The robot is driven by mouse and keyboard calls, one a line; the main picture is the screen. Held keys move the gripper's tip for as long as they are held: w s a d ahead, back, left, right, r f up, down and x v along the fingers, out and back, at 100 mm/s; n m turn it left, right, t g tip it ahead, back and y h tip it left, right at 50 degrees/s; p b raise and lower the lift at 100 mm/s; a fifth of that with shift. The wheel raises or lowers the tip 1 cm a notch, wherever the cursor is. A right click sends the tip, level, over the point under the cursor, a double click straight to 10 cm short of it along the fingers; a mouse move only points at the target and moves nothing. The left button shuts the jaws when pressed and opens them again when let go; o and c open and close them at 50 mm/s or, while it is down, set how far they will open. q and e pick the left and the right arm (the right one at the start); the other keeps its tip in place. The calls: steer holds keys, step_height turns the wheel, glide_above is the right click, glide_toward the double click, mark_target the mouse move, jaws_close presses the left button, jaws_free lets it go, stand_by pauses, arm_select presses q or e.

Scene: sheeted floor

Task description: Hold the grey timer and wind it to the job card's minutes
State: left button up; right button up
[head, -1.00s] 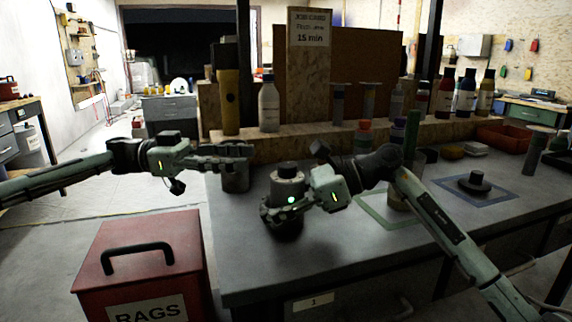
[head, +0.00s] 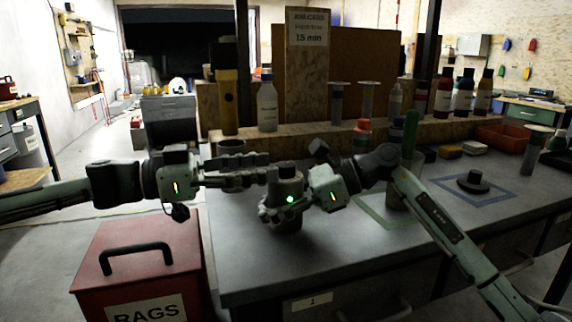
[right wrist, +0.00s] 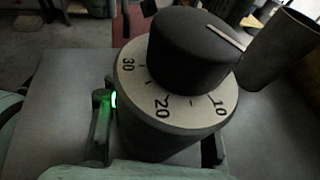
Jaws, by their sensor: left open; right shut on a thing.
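In the right wrist view the timer's pale dial (right wrist: 140,90) shows 30, 20 and 10. The job card (head: 308,28) reads 15 min.
A bottle (head: 267,105) and a yellow-black torch (head: 227,100) stand on the shelf behind. A red rags bin (head: 145,262) stands below my left arm.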

mark_target(286, 163)
arm_select(q)
steer(key=x, duration=0.5)
jaws_close()
stand_by(0.3)
